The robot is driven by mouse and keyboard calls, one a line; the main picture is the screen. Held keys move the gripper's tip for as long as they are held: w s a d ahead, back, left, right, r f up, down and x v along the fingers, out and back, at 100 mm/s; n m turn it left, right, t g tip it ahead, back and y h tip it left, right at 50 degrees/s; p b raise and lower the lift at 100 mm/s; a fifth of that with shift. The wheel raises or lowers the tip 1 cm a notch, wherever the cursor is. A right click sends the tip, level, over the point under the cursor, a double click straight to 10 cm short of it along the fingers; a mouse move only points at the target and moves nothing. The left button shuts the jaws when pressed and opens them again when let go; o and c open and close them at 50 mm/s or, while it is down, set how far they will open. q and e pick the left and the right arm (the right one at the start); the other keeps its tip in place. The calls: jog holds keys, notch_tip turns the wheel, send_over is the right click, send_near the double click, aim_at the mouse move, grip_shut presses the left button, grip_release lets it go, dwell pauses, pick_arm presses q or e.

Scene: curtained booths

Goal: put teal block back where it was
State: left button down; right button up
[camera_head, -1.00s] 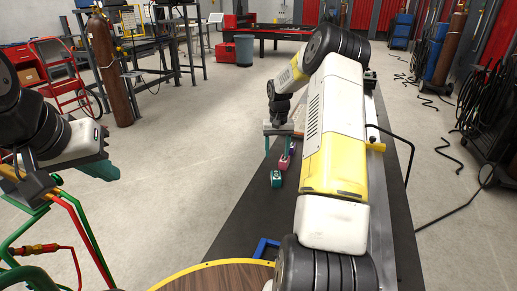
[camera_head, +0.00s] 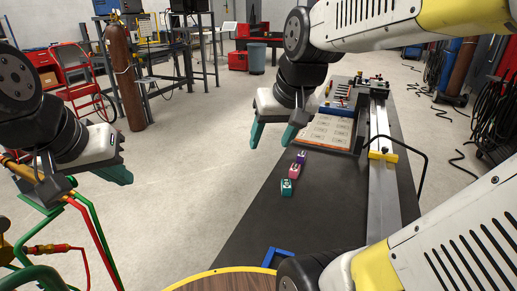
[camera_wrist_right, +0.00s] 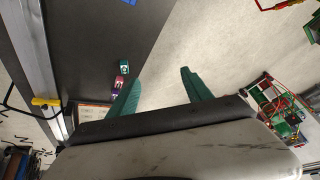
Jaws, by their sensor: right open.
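The teal block (camera_head: 287,187) stands on the dark table top, nearest me in a short row with a pink block (camera_head: 294,170) and a purple block (camera_head: 301,157). In the right wrist view the teal block (camera_wrist_right: 124,65) lies left of the fingers. My right gripper (camera_head: 272,137) is open and empty, above and to the left of the blocks, by the table's left edge. Its teal fingers (camera_wrist_right: 160,88) are spread in the wrist view. My left gripper (camera_head: 122,175) is at the far left, away from the table; its fingers look close together and their gap is hidden.
A tray with light cards (camera_head: 322,133) lies behind the blocks. A metal rail (camera_head: 383,190) with a yellow piece runs along the table's right. A blue bracket (camera_head: 275,254) and a round wooden top (camera_head: 225,282) are at the front. Bare table lies right of the blocks.

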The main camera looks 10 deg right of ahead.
jog(key=shift+t+y, duration=0.4)
jog(key=shift+t, duration=0.1)
jog(key=s, duration=0.2)
jog(key=s+a, duration=0.1)
jog(key=s, duration=0.2)
jog(key=shift+s+a+f, duration=0.3)
jog(key=shift+a+f, duration=0.1)
